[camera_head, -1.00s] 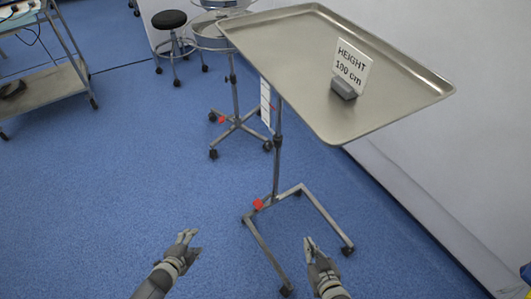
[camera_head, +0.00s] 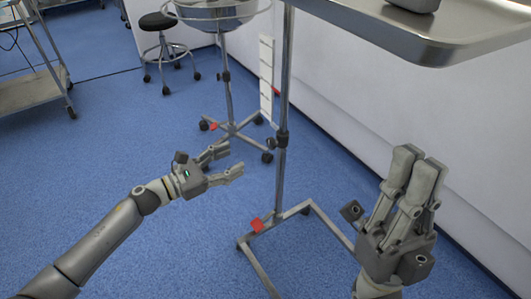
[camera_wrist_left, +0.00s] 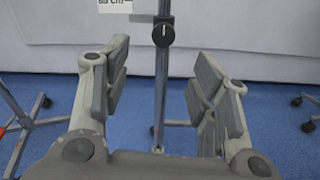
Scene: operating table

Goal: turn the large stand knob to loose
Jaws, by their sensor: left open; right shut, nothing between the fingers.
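The large stand has a steel tray (camera_head: 370,32) on a thin upright pole (camera_head: 285,85). Its dark round knob (camera_head: 282,138) sits partway up the pole. In the left wrist view the knob (camera_wrist_left: 163,34) faces me, with a short upright white mark near its top. My left gripper (camera_head: 235,158) is open and empty, left of the pole and apart from it. In the left wrist view the knob lies between and beyond the spread fingers. My right gripper (camera_head: 419,158) is shut and empty, pointing up below the tray at the right.
The stand's floor frame (camera_head: 320,218) has a red pedal (camera_head: 257,225). Behind stand a smaller basin stand (camera_head: 228,100) and a black stool (camera_head: 163,22). A white height scale (camera_head: 266,75) stands behind the pole. A cart (camera_head: 35,92) is at far left; the wall is at right.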

